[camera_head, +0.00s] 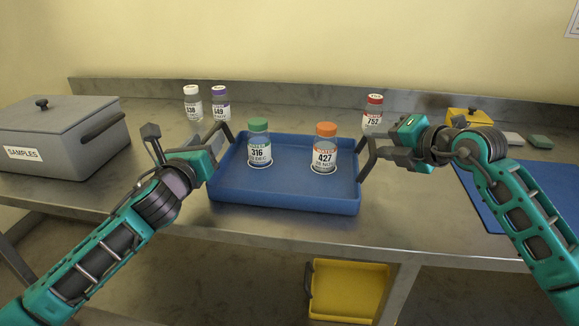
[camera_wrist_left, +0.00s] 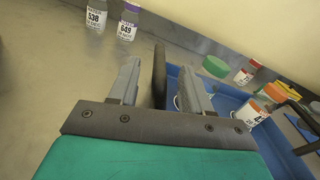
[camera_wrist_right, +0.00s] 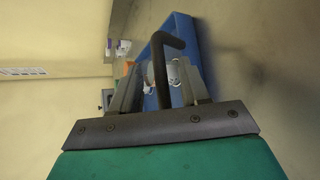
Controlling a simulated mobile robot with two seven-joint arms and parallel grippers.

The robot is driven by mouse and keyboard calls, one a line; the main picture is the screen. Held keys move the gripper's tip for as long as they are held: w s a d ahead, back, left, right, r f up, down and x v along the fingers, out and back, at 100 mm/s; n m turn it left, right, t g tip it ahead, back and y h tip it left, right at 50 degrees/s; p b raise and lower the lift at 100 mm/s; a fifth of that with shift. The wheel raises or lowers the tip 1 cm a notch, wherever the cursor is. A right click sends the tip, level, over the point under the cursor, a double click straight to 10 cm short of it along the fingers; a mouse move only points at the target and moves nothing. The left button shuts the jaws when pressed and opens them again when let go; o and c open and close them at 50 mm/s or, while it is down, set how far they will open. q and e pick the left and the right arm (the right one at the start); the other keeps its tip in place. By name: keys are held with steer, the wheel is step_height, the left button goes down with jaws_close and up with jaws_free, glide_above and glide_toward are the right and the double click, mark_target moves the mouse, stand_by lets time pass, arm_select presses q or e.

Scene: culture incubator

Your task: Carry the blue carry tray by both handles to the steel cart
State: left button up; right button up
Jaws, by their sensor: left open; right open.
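The blue carry tray (camera_head: 285,196) sits on the steel bench in the middle of the head view. It holds a green-capped bottle labelled 316 (camera_head: 258,150) and an orange-capped bottle labelled 427 (camera_head: 324,152). My left gripper (camera_head: 217,140) is open at the tray's left handle; in the left wrist view the dark handle bar (camera_wrist_left: 159,75) stands between its fingers. My right gripper (camera_head: 376,150) is open at the right handle; in the right wrist view that handle (camera_wrist_right: 159,70) shows between the fingers. Contact is not clear on either side. The steel cart cannot be made out.
A grey SAMPLES box (camera_head: 60,130) stands at the left. White-capped (camera_head: 193,104), purple-capped (camera_head: 220,104) and red-capped (camera_head: 373,112) bottles stand behind the tray. A blue mat (camera_head: 510,190) and yellow box (camera_head: 468,116) lie right. A yellow bin (camera_head: 347,290) is below.

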mark_target(209, 133)
arm_select(q)
steer(key=shift+w+d, duration=0.15)
steer(key=shift+w, duration=1.5)
arm_select(e)
steer(key=shift+x, duration=1.65)
arm_select(q)
steer(key=c, duration=0.9)
arm_select(e)
jaws_close()
arm_select(q)
jaws_close()
arm_select(e)
steer(key=shift+r, duration=0.15)
